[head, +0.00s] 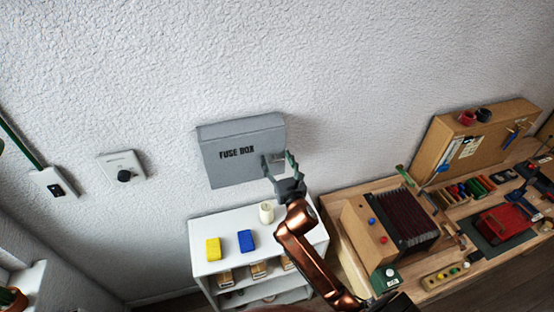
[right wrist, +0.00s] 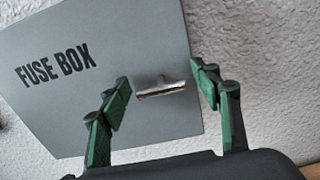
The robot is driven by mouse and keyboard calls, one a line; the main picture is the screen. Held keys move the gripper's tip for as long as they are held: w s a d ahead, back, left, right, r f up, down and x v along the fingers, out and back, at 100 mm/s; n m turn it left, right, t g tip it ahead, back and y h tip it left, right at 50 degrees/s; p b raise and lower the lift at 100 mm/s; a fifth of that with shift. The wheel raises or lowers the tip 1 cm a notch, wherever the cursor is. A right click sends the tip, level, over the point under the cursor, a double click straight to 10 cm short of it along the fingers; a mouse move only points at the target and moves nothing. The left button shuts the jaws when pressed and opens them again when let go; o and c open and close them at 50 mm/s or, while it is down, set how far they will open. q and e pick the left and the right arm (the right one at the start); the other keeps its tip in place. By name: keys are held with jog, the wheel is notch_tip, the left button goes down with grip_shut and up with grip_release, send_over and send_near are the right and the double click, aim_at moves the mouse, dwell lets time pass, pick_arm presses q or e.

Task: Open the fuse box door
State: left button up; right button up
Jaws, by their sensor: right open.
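The grey fuse box (head: 236,165) hangs on the white wall, with "FUSE BOX" printed on its door. Its door looks closed. In the right wrist view the door (right wrist: 95,110) fills the left and middle, with a silver bar handle (right wrist: 161,89) near its right edge. My right gripper (head: 278,166) is at the door's lower right, in front of the handle. In the right wrist view the open green fingers (right wrist: 164,88) stand on either side of the handle, seemingly apart from it. My left gripper is not in view.
A white shelf (head: 215,228) below the box bears a yellow block (head: 213,249), a blue block (head: 246,241) and a white cylinder (head: 266,212). A workbench with a wooden bellows box (head: 365,235) stands at right. A switch (head: 122,167) is on the wall at left.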

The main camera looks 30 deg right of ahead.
jog(key=shift+c, duration=0.4)
grip_shut()
dwell(0.4)
